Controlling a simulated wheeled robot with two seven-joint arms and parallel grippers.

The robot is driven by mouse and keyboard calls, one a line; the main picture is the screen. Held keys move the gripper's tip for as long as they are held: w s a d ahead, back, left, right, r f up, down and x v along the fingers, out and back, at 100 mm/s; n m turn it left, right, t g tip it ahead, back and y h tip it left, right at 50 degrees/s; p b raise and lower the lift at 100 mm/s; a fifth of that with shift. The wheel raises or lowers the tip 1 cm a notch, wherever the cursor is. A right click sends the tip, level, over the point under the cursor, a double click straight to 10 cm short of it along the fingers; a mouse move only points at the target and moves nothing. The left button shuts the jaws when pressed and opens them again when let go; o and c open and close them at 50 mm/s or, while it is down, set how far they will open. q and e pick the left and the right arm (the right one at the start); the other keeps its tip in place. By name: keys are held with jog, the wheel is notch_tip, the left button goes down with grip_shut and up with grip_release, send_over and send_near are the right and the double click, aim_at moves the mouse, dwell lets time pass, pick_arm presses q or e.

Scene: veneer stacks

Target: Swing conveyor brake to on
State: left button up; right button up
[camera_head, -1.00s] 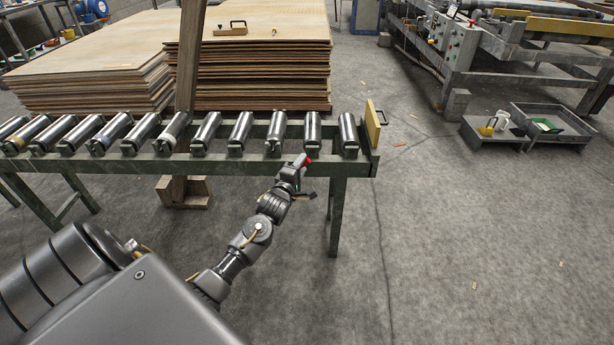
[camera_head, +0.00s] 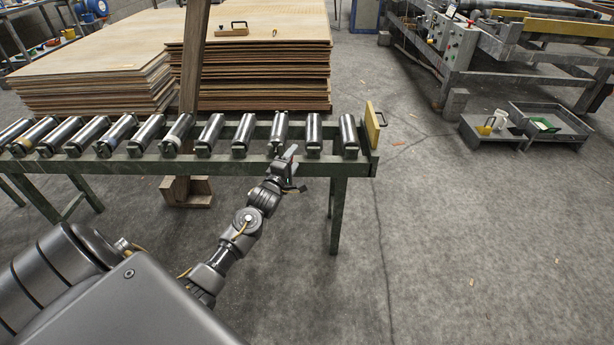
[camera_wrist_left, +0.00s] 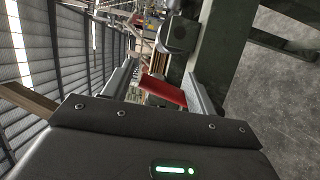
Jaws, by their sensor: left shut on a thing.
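The conveyor brake's red handle (camera_wrist_left: 163,90) shows in the left wrist view, lying between the two fingers of my left gripper (camera_wrist_left: 158,78). The gripper is shut on it. In the head view my left gripper (camera_head: 291,158) is at the near side rail of the green roller conveyor (camera_head: 235,166), toward its right end. There the gripper hides the red handle, and I cannot make out the rest of the brake lever. My right gripper is in neither view.
A yellow end plate (camera_head: 372,124) stands at the conveyor's right end, and a green leg (camera_head: 336,215) is right of my left forearm.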

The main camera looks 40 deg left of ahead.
pick_arm(q)
jog(key=shift+o, duration=1.2)
jog(key=shift+s+a+f+y, duration=0.15)
jog(key=shift+s+a+y, duration=0.1)
jog(key=shift+a, duration=0.25)
jog(key=shift+s+a+f+y, duration=0.15)
jog(key=shift+s+a, duration=0.1)
jog(key=shift+a, duration=0.25)
jog(key=shift+c, duration=0.3)
jog(key=shift+w, duration=0.1)
jog(key=p+v, duration=0.5)
jog(key=v, duration=0.1)
jog(key=shift+d, duration=0.3)
jog(key=shift+r+h+p, duration=0.2)
jog(key=shift+h+p, duration=0.1)
